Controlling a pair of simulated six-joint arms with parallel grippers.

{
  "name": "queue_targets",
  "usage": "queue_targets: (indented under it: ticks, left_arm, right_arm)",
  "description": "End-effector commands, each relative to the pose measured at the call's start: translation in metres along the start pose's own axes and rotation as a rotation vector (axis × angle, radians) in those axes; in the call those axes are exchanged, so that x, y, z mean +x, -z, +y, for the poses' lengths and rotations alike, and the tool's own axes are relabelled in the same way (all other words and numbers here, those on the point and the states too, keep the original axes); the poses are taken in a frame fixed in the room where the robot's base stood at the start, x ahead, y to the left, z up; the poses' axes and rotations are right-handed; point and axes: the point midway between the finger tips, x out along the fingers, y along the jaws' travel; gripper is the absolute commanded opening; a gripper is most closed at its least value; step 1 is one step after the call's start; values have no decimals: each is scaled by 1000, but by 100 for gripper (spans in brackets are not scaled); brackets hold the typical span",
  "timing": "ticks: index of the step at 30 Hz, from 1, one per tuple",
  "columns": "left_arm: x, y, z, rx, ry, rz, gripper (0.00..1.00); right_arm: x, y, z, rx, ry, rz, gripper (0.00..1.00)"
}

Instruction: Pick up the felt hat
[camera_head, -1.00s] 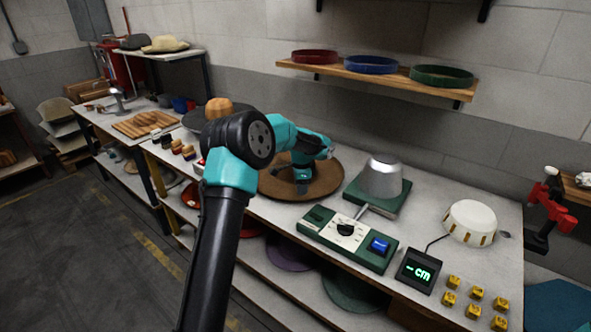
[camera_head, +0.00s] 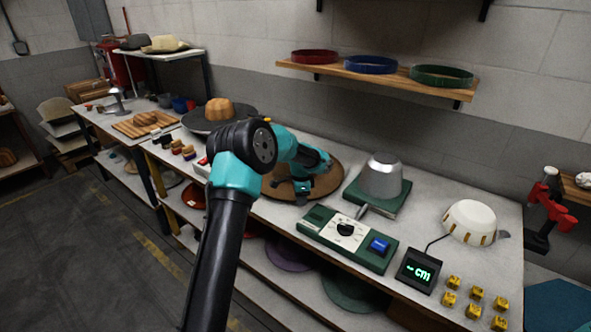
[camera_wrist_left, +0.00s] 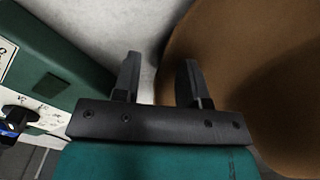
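The brown felt hat (camera_head: 331,181) lies on the workbench, with its wide round brim showing. My left arm hides its middle and much of its left side in the head view. In the left wrist view the brown felt (camera_wrist_left: 245,75) fills the right half. My left gripper (camera_head: 302,198) is low over the hat's front right edge. Its fingers (camera_wrist_left: 160,80) are open and empty, with the felt's edge running between them in the picture. Whether either finger touches the felt cannot be told. My right gripper is not in view.
A green control panel (camera_head: 347,240) is close to the left gripper. A metal cone form (camera_head: 382,178) on a green base stands to the right. A white bowl-like device (camera_head: 470,218) and a display (camera_head: 419,271) are farther right.

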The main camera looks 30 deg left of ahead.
Motion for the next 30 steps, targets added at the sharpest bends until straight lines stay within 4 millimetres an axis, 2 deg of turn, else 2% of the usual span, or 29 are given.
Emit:
queue_targets:
  ticks: [1,13,26,30]
  left_arm:
    - [0,0,0,0,0,0,37]
    - [0,0,0,0,0,0,0]
    - [-1,0,0,0,1,1,0]
    - [-8,0,0,0,2,1,0]
  right_arm:
    - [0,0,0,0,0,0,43]
    - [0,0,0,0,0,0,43]
    - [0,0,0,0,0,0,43]
    - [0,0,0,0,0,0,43]
